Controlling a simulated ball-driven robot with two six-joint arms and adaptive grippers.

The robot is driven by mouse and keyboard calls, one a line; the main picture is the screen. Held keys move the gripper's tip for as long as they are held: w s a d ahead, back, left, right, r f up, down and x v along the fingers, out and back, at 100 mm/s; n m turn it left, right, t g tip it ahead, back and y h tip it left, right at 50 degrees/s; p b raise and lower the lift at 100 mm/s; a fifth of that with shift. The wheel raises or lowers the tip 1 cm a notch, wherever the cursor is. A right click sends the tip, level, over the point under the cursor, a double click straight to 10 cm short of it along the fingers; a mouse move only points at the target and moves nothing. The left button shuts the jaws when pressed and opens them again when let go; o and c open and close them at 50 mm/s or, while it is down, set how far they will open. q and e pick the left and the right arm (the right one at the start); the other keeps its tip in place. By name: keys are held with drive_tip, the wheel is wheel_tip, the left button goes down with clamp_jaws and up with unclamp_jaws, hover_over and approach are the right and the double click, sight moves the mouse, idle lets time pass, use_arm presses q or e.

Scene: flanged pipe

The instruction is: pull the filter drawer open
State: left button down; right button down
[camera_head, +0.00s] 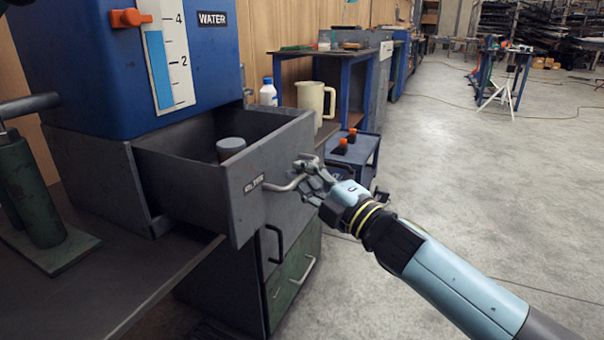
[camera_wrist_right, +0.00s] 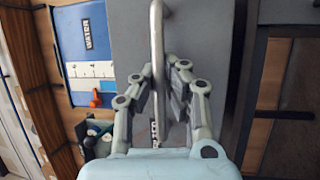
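The grey filter drawer (camera_head: 252,190) stands well out from its housing (camera_head: 95,175) under the blue tank (camera_head: 95,65). A grey cylinder (camera_head: 231,147) shows inside it. A metal bar handle (camera_head: 285,184) sits on the drawer's front beside a small label. My right gripper (camera_head: 308,180) is at this handle in the head view. In the right wrist view the fingers of my right gripper (camera_wrist_right: 160,72) stand apart on both sides of the handle (camera_wrist_right: 157,35), with a narrow gap visible at the right finger. My left gripper is not in view.
A green cylinder with a lever (camera_head: 35,190) stands on the bench at left. A cabinet with handles (camera_head: 292,280) is below the drawer. A cream jug (camera_head: 315,100) and white bottle (camera_head: 268,92) stand behind. A blue cart (camera_head: 352,158) is beyond; open floor lies right.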

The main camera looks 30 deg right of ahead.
drive_tip(key=c, duration=1.4)
unclamp_jaws()
drive_tip(key=shift+c, duration=0.2)
drive_tip(key=shift+o, duration=0.3)
drive_tip(key=shift+s, duration=0.1)
drive_tip(key=v, duration=1.1)
drive_tip(key=shift+s, duration=0.4)
drive_tip(key=shift+d, duration=0.15)
